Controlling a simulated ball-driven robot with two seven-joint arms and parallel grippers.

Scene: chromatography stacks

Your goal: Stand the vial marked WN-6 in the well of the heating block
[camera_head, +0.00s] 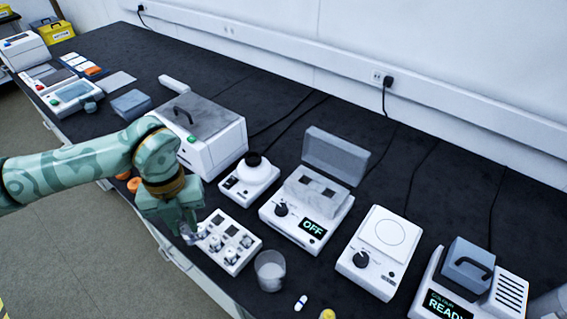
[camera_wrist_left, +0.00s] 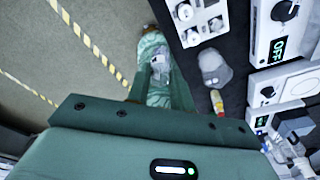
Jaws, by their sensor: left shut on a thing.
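My left gripper (camera_head: 188,230) is shut on a small pale, clear vial (camera_wrist_left: 161,66), over the near left end of a white rack (camera_head: 238,263). I cannot read any marking on the vial, so I cannot tell whether it is WN-6. The rack has several dark squares and small items on top; it also shows in the left wrist view (camera_wrist_left: 206,32). The heating block seems to be the white unit (camera_head: 288,232) with an OFF display, a knob and a raised clear lid (camera_head: 335,155). Its grey metal top (camera_head: 316,186) shows dark openings. My right gripper is not in view.
A clear beaker (camera_head: 270,271) stands right of the rack, with a blue-and-white capsule-shaped item (camera_head: 301,302) nearby. A white plate unit (camera_head: 380,250) and a READY unit (camera_head: 462,285) stand further right. A large white box (camera_head: 205,140) stands behind my left arm.

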